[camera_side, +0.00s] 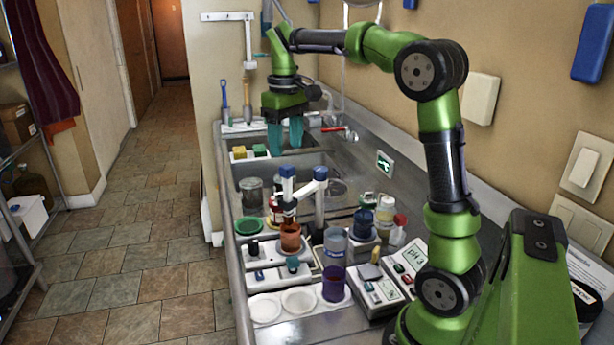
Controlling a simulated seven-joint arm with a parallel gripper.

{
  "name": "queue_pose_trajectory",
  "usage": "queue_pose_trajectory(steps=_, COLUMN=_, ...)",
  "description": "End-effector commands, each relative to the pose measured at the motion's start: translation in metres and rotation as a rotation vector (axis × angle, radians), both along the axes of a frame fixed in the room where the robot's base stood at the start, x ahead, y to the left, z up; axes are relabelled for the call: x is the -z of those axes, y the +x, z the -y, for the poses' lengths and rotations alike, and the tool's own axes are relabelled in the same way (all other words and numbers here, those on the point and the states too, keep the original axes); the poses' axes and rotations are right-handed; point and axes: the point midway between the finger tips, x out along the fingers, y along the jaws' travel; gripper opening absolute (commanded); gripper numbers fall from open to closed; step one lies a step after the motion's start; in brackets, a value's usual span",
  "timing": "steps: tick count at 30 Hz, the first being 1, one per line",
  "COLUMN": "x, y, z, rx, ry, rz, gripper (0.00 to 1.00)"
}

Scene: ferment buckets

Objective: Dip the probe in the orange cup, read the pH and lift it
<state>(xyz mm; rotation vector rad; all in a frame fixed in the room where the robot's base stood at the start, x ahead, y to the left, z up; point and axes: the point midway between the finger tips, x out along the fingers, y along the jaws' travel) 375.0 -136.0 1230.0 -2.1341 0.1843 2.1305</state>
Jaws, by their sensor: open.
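The orange cup (290,238) stands upright on a pale block in the middle of the counter. Just above and behind it is a slim upright piece with a blue top (287,172), next to a white stand with a blue head (320,174). The slim piece may be the probe; I cannot tell whether its lower end is inside the cup. A meter with a small display reading about "pH 3" (417,252) lies to the right. My gripper (285,143), with teal fingers, is open and empty, pointing down over the sink area, well behind and above the cup.
A clear cylinder with purple liquid (334,282) stands in front, beside white dishes (299,299). A green dish (248,226) lies at the left edge. Bottles (385,210) stand right of the stand. The sink (345,160) has a red-handled tap (335,129).

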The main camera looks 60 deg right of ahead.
Motion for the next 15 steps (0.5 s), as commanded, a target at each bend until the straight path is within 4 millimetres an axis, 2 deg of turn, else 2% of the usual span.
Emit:
queue_pose_trajectory(steps=1, x=-0.014, y=0.001, z=0.000, rx=0.001, ry=-0.002, rz=0.007, gripper=0.55)
queue_pose_trajectory(steps=6, x=-0.053, y=0.001, z=0.000, rx=0.001, ry=-0.003, rz=0.004, gripper=0.55)
queue_pose_trajectory(steps=12, x=-0.090, y=0.001, z=0.000, rx=0.000, ry=-0.003, rz=0.005, gripper=0.55)
queue_pose_trajectory(steps=15, x=-0.101, y=0.000, z=0.001, rx=0.000, ry=-0.003, rz=0.000, gripper=0.55)
